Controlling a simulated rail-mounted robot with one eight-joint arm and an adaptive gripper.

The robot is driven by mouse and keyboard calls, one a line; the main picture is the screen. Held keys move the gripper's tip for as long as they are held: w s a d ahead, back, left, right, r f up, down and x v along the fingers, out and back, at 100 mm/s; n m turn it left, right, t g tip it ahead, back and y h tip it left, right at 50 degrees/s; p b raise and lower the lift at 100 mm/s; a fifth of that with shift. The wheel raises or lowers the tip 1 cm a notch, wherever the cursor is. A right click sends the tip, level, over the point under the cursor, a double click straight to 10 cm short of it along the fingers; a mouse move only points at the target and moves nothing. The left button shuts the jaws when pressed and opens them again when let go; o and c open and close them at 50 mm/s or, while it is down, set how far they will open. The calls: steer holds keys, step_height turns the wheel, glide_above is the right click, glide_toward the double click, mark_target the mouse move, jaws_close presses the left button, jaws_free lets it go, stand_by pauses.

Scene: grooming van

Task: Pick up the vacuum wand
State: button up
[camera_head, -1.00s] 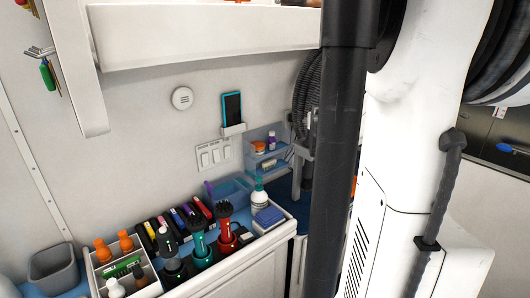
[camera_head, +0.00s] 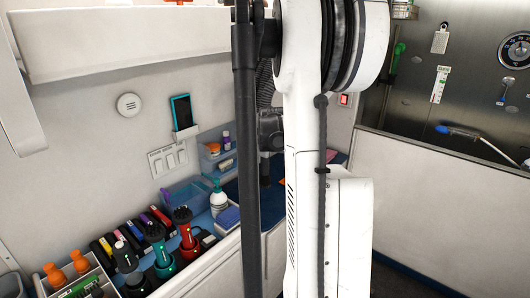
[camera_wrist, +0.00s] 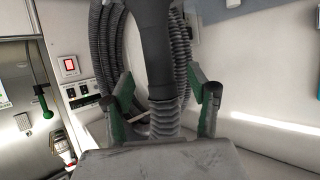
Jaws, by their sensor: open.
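A dark grey tube, which looks like the vacuum wand (camera_wrist: 153,50), stands upright in the wrist view. Its lower end joins a ribbed grey hose section (camera_wrist: 165,118). My gripper (camera_wrist: 166,92) is open, with one green-padded finger on each side of the tube and a visible gap at both sides. I cannot tell how deep the tube sits between the fingers. In the head view the wand cannot be made out, and my arm hides most of that corner.
Coiled grey hose (camera_wrist: 104,45) hangs just behind the tube. A red switch (camera_wrist: 70,66) is on the wall at left. A steel wall is at right.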

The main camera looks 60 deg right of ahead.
steer(key=shift+p+x, duration=0.35)
steer(key=shift+x, duration=1.7)
steer(key=shift+s+f, duration=0.1)
steer(key=shift+f, duration=0.1)
jaws_close()
